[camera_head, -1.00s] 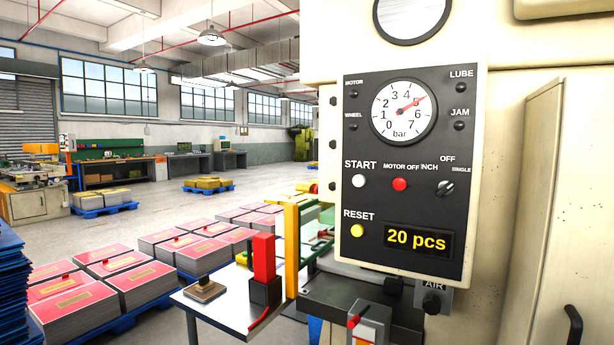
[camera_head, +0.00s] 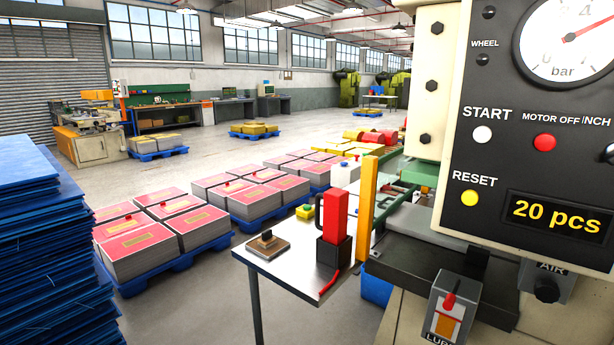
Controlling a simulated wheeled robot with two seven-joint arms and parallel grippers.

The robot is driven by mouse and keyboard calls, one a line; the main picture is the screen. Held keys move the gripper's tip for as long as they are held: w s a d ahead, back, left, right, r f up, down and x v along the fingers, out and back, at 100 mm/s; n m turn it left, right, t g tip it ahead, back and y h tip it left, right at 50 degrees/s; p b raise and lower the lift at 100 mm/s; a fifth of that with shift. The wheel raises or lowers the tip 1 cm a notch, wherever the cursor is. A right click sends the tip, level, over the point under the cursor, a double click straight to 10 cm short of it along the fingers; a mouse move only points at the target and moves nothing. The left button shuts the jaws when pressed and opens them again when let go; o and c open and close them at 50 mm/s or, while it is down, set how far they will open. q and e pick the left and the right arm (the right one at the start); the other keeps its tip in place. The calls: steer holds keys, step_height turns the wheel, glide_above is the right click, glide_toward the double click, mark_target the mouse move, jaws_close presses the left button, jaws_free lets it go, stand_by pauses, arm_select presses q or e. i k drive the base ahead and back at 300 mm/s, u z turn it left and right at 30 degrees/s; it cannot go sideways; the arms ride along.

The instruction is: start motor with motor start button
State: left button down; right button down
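The press control panel (camera_head: 490,145) fills the right side of the head view. Its white button (camera_head: 482,134) is labelled START. A red button (camera_head: 544,142) beside it is labelled MOTOR OFF, and a yellow button (camera_head: 469,198) is labelled RESET. The pressure gauge (camera_head: 575,45) is cut off at the top right. The display (camera_head: 555,216) reads 20 pcs. The MOTOR lamp's label is out of view. Neither gripper is in view.
A small table (camera_head: 290,275) with a red-handled tool (camera_head: 335,225) and a wooden stamp-like block (camera_head: 267,243) stands left of the press. A lever box marked LUBE (camera_head: 449,310) juts out below the panel.

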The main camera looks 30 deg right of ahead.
mark_target(482, 134)
steer(key=z, duration=2.25)
steer(key=k, duration=0.5)
steer(key=z, duration=0.65)
steer(key=i, duration=0.5)
